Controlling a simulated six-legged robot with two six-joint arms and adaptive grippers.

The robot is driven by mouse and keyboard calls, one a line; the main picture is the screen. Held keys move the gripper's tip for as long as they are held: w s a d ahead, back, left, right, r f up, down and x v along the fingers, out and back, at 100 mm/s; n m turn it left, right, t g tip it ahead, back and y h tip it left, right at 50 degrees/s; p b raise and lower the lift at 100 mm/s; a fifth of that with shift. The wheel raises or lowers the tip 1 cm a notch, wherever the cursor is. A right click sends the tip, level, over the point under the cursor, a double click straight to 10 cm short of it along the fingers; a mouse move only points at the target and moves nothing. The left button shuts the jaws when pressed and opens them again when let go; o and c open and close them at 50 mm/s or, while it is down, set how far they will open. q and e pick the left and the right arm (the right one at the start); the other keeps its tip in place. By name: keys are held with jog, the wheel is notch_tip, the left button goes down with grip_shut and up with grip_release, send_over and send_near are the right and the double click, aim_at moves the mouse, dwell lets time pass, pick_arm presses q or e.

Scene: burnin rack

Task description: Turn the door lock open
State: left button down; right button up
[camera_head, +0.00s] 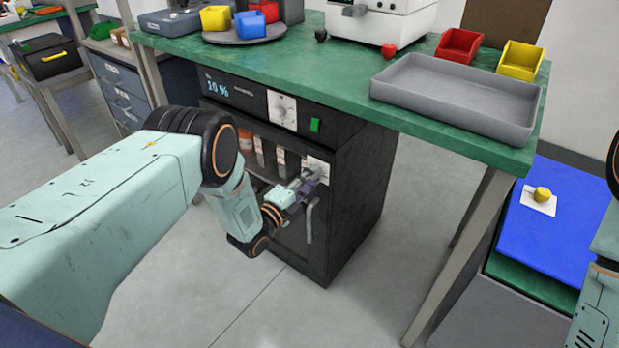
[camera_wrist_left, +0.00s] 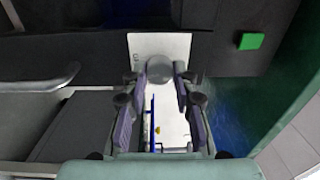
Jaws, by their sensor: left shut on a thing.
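The black cabinet (camera_head: 350,200) stands under the green bench, and its door has a pale lock plate (camera_head: 318,167) at the upper right. The lock shows in the left wrist view as a round grey knob (camera_wrist_left: 159,69) on a white plate (camera_wrist_left: 176,45). My left gripper (camera_head: 307,183) is at this lock. In the left wrist view its two fingers (camera_wrist_left: 159,92) are on either side of the knob, shut on it. The fingers hide part of the lock in the head view. My right gripper is out of view.
A silver door handle (camera_head: 310,222) is just below the lock. Above are a dial (camera_head: 282,109) and a green switch (camera_head: 315,125). The green bench top (camera_head: 345,75) overhangs the cabinet, with a grey tray (camera_head: 455,95) on it. The floor in front is clear.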

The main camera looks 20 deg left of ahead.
pick_arm(q)
jog(key=shift+a+m, duration=0.1)
jog(key=shift+m, duration=0.9)
jog(key=c, duration=1.1)
grip_release()
jog(key=shift+o, duration=0.2)
jog(key=shift+s, duration=0.1)
jog(key=v, duration=1.1)
jog(key=shift+s, duration=0.35)
jog(key=shift+a+f, duration=0.1)
jog(key=shift+a, duration=0.05)
